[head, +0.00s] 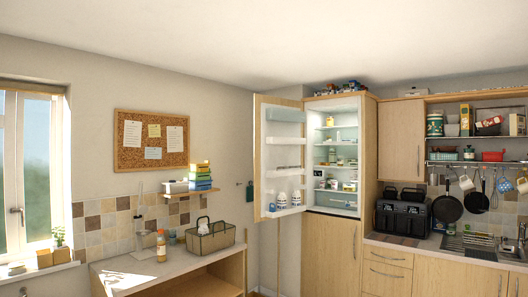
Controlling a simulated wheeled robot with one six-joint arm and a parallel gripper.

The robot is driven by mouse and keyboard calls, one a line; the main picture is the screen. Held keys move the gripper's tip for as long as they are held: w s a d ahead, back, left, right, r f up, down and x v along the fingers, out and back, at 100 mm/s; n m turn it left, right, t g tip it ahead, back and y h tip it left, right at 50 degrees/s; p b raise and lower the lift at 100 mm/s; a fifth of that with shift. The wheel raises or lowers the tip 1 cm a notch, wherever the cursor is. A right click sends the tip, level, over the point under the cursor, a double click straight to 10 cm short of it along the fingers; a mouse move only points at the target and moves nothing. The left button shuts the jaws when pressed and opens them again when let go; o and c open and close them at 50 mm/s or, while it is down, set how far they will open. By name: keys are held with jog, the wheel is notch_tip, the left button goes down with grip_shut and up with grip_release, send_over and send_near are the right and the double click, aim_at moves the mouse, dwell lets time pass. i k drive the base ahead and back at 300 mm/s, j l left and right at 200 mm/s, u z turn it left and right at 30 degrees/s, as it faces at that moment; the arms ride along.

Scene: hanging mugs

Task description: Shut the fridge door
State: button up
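The fridge (346,110) stands in a tall wooden cabinet right of the middle in the head view. Its upper compartment is open and lit, with several shelves of jars and packs. The fridge door (258,170) stands wide open, swung out to the left of the fridge. Its inner side faces me, with clear shelves and two white bottles on the lowest one. My gripper is not in view.
A counter (110,272) with a basket (210,236) and a bottle (161,246) stands at left, below a small shelf of books. At right, a worktop holds a black air fryer (403,213), under hanging pans and mugs. A closed lower cabinet door (330,255) is under the fridge.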

aim_at(279, 140)
jog(key=i, duration=0.65)
jog(key=i+j+z, duration=0.15)
jog(key=i, duration=0.5)
jog(key=i+j, duration=0.1)
jog(key=i, duration=0.5)
jog(key=i+j+z, duration=0.1)
jog(key=i, duration=0.55)
jog(key=i+j+z, duration=0.1)
jog(key=i, duration=0.55)
jog(key=i+j, duration=0.3)
jog(key=i, duration=0.3)
jog(key=i+j+z, duration=0.15)
jog(key=i, duration=0.5)
jog(key=i+j, duration=0.4)
jog(key=i, duration=0.2)
